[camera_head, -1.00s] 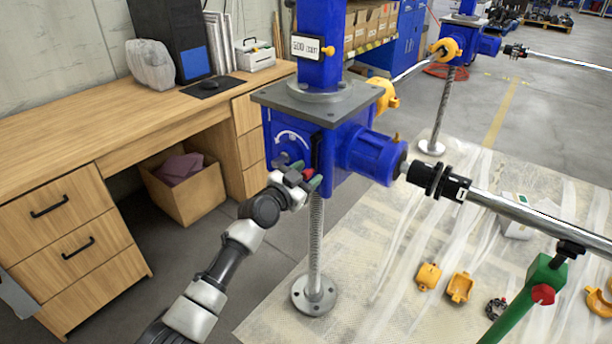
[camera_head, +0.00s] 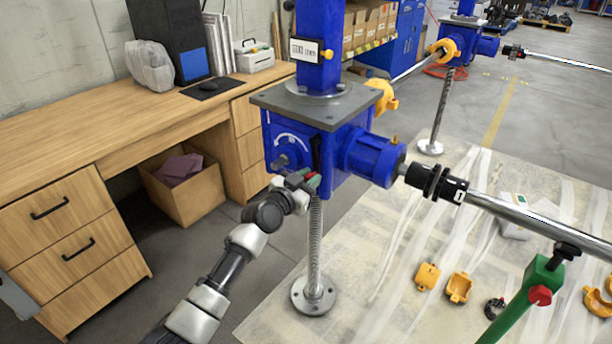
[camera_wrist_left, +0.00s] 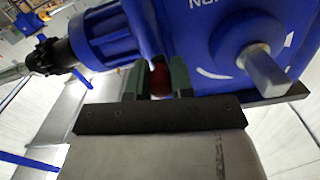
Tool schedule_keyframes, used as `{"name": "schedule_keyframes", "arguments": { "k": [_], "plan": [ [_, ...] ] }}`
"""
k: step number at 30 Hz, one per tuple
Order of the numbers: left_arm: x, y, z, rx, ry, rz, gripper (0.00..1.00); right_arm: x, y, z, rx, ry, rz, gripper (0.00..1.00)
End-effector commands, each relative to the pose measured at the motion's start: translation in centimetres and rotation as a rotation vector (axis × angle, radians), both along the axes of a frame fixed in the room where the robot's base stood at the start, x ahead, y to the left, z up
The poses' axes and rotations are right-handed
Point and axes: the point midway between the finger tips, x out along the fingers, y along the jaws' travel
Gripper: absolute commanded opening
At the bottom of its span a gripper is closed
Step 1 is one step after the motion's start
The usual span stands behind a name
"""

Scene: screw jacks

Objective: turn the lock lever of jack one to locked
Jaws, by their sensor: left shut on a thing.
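The near jack (camera_head: 290,140) has a blue gearbox under a grey plate, with a white curved arrow mark and a grey stub shaft on its side. A dark lever (camera_head: 316,152) hangs along its front corner, and its red tip (camera_wrist_left: 159,78) shows in the left wrist view. The fingers hide part of the lever. My right gripper is not in view.
A chrome shaft (camera_head: 500,206) with a black coupling runs right from the jack. A threaded screw (camera_head: 315,245) stands below it on a round foot. A wooden desk (camera_head: 60,190) fills the left.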

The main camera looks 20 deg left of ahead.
Motion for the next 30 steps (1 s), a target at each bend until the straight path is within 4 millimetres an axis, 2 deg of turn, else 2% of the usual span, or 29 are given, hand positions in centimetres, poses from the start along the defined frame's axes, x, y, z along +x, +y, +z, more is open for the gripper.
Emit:
{"name": "schedule_keyframes", "arguments": {
  "k": [1,14,30],
  "plan": [
    [-0.2,-0.4,0.3,-0.034,0.013,-0.002,0.0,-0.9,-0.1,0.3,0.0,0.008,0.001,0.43],
    [-1.3,-3.5,1.7,-0.405,0.148,-0.002,0.0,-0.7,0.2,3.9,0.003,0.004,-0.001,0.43],
    [-2.3,-6.3,4.9,-0.888,0.322,0.0,0.0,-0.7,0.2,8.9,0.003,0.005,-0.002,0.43]
  ]
}}
